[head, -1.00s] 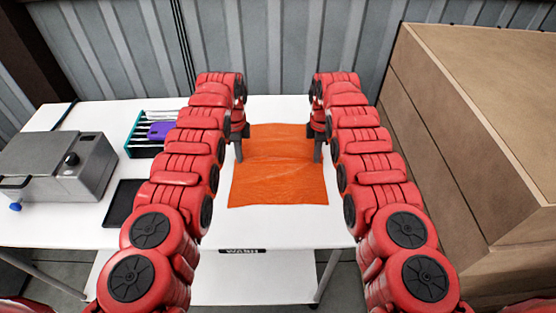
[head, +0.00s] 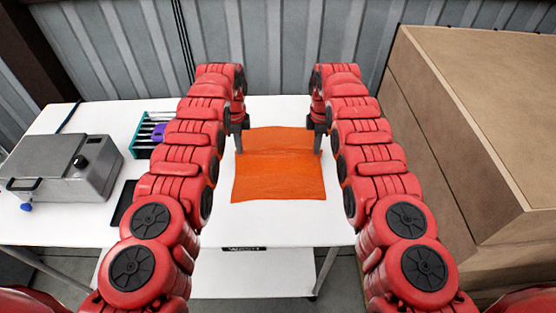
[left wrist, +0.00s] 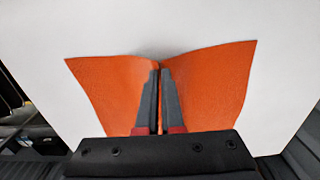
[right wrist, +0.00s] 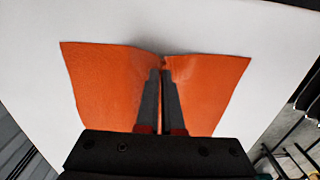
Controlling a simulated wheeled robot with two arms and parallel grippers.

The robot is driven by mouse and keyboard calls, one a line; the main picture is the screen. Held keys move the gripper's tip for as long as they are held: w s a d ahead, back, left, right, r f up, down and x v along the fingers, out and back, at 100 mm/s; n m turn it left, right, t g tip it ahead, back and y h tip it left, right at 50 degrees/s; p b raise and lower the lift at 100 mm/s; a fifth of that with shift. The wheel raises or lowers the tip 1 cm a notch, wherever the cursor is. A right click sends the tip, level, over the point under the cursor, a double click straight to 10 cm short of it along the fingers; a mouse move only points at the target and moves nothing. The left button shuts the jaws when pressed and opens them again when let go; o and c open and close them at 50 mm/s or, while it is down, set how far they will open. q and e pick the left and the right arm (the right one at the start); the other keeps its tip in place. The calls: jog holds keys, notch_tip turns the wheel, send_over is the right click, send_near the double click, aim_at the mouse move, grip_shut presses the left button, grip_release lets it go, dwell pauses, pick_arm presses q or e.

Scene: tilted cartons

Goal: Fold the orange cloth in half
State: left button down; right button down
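The orange cloth (head: 278,180) lies spread on the white table, its near half flat. My left gripper (head: 239,151) points down at the cloth's left edge, and my right gripper (head: 317,151) at its right edge. In the left wrist view the fingers (left wrist: 160,72) are closed together, and the cloth (left wrist: 215,85) puckers into a crease at their tips. The right wrist view shows the same: fingers (right wrist: 164,70) closed, with the cloth (right wrist: 100,80) gathered at the tips. Both grippers pinch the cloth at opposite sides. The cloth directly behind the fingers is hidden.
The white table (head: 270,222) is bare around the cloth. A grey metal box (head: 60,168), a teal rack (head: 146,143) with a purple item and a black tray (head: 122,207) stand left. A large brown carton (head: 470,120) stands close on the right.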

notch_tip(320, 180, up, 18)
jog(key=p, duration=1.8)
jog(key=shift+w, duration=0.15)
